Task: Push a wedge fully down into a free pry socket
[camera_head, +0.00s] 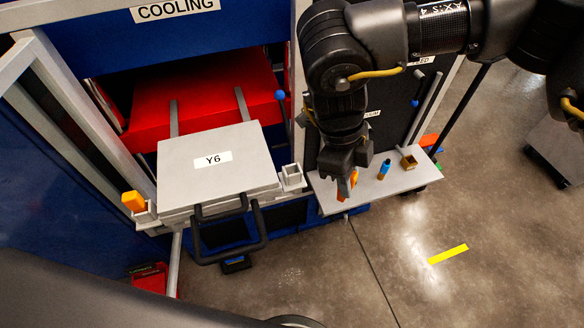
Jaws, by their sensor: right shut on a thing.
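My right gripper (346,178) points down over the small grey shelf and is shut on an orange wedge (344,192). Only part of the wedge shows below the dark fingers. Another orange wedge (133,201) stands in the pry socket (146,214) at the left corner of the grey mould marked Y6 (245,168). The square pry socket (291,174) at the mould's right corner looks empty and is left of my right gripper. I cannot tell how deep the left wedge sits. My left gripper is not in view.
The grey shelf (400,182) also bears a blue-and-dark cylinder (384,169) and a small brown open box (408,162). A black handle (228,252) juts from the mould's front. A red press plate (205,105) is behind it. Open floor lies at the lower right.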

